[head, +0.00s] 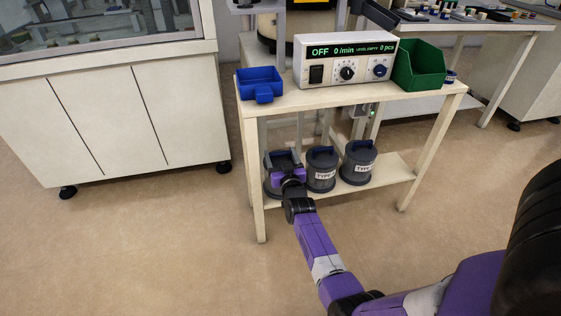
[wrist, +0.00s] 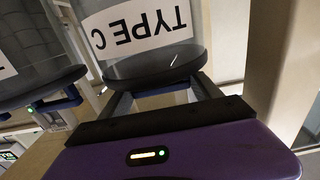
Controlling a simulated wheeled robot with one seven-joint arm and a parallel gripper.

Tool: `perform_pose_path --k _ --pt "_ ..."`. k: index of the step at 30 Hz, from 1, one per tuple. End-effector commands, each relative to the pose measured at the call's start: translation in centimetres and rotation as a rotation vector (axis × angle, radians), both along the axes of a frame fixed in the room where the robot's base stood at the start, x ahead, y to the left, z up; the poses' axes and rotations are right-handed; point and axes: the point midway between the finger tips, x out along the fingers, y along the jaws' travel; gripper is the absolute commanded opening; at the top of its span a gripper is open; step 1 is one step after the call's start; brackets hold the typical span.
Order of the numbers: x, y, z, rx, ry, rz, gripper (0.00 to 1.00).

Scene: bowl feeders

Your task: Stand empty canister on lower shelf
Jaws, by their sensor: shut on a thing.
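My gripper (head: 284,162) is at the left end of the lower shelf (head: 388,176), shut on the handle of a dark grey canister (head: 268,164). My arm and gripper hide much of this canister in the head view. In the wrist view the canister (wrist: 190,55) shows upside down, with a white "TYPE C" label and a dark lid rim; the fingers (wrist: 165,97) are at its handle. It looks upright at shelf level beside the other canisters. I cannot see whether its base touches the shelf.
Two dark canisters with blue handles, a middle one (head: 322,158) and a right one (head: 359,150), stand close by on the shelf. Above are a blue bin (head: 260,80), a control box (head: 345,50) reading OFF and a green bin (head: 424,65). The front left table leg (head: 256,200) is close.

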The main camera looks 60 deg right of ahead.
Motion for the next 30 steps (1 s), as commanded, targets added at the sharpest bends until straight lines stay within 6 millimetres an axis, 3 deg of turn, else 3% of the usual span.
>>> perform_pose_path --k 13,14,16,17,30 --pt "0.12 -0.02 -0.77 -0.005 -0.005 0.000 0.00" --pt "0.05 0.02 -0.94 -0.001 -0.001 0.001 0.77" --pt "0.05 0.02 -0.89 -0.001 -0.001 0.001 0.90" --pt "0.04 0.03 -0.90 -0.001 -0.001 0.001 0.94" --pt "-0.08 0.29 -0.43 0.000 0.000 0.002 0.94"
